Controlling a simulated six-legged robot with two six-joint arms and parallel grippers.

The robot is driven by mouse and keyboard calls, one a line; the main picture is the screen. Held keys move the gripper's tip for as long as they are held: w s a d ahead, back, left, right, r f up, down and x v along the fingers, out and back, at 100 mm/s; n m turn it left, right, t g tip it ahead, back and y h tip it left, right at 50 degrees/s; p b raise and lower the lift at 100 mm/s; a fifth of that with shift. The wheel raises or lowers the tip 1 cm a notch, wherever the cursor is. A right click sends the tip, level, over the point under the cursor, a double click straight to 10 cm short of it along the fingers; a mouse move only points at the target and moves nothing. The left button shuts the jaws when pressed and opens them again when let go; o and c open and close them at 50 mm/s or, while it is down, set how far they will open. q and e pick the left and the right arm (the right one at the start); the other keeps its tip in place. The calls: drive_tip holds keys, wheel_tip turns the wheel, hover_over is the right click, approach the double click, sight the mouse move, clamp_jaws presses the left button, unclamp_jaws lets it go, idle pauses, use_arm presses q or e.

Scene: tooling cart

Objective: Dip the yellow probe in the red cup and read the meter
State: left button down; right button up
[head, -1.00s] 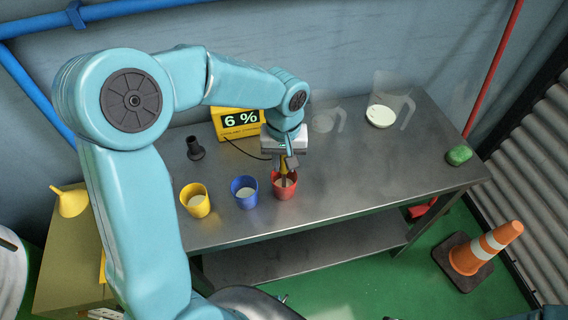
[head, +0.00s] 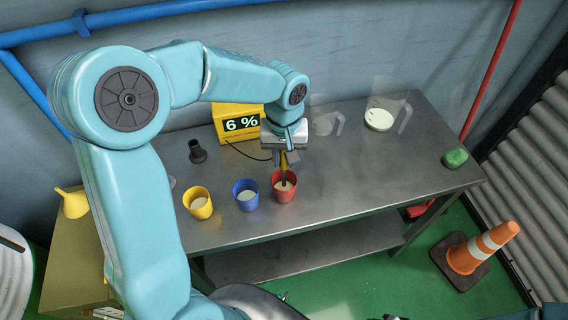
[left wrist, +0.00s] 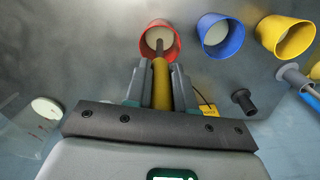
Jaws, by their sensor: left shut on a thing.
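My left gripper (head: 286,159) is shut on the yellow probe (left wrist: 161,82) and holds it over the red cup (head: 284,192). In the left wrist view the probe's dark tip reaches into the mouth of the red cup (left wrist: 160,28), which holds pale contents. How deep the tip sits is hard to tell. The yellow meter (head: 238,112) stands behind on the cart and its display reads 6 %. A dark cable runs from the meter toward the gripper.
A blue cup (head: 246,201) and a yellow cup (head: 199,208) stand left of the red cup, both with pale contents. A black holder (head: 197,152), two clear jugs (head: 381,118) and a green sponge (head: 455,158) are on the metal cart (head: 345,195). Its right middle is clear.

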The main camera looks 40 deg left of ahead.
use_arm(q)
drive_tip(key=shift+r+p, duration=2.3)
drive_tip(key=shift+r, duration=1.15)
wheel_tip(320, 180, up, 4)
drive_tip(key=p, duration=0.3)
drive_tip(key=shift+r, duration=0.1)
idle(0.5)
